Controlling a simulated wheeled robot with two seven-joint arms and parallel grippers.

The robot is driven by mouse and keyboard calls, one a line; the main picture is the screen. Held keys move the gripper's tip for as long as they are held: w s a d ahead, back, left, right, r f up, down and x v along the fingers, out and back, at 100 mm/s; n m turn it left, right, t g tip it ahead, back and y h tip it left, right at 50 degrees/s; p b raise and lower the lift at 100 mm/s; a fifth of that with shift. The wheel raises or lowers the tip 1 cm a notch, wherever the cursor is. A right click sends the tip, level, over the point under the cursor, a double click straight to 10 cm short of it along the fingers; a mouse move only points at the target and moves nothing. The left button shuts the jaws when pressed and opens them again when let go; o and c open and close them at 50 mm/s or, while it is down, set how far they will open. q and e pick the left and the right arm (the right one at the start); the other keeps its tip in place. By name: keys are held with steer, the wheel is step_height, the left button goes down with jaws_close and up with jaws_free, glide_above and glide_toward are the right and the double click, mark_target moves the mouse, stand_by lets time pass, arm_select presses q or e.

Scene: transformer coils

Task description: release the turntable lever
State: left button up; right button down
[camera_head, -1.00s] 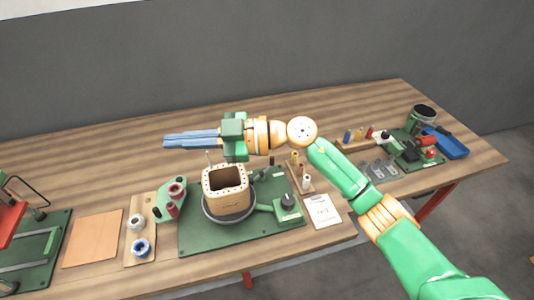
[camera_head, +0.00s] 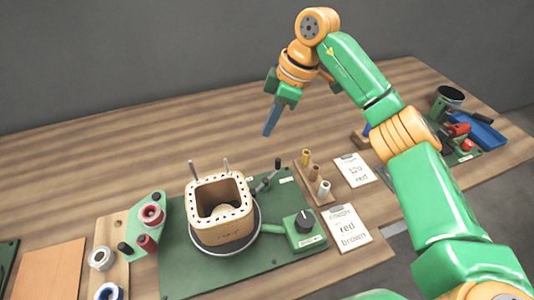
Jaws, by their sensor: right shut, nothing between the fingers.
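The square wooden coil form (camera_head: 218,236) with a ring of holes stands on the round dark turntable (camera_head: 198,247), which sits on a green base plate (camera_head: 180,278). A small lever (camera_head: 266,181) with a black tip rises at the plate's back right, beside the turntable; I take it for the turntable lever. My right gripper (camera_head: 269,132) points down, its blue fingers shut and empty. In the picture it is just above the lever and apart from it. My left gripper is not in view.
A green control box with a black knob (camera_head: 304,219) is at the plate's right. Colored pegs (camera_head: 315,172) stand in a wooden block beside it. Written cards (camera_head: 347,228) lie further right. Spools (camera_head: 151,215) are at left. The table behind the turntable is clear.

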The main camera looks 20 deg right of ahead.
steer(key=shift+s, duration=0.15)
steer(key=shift+f, duration=0.1)
steer(key=p+x, duration=0.2)
steer(key=x, duration=0.8)
steer(key=d, duration=0.1)
steer(key=s+d+p, duration=0.1)
steer(key=d, duration=0.1)
steer(key=shift+s+d+p, duration=0.15)
steer(key=shift+p, duration=0.15)
steer(key=shift+s+d, duration=0.1)
steer(key=shift+d, duration=0.1)
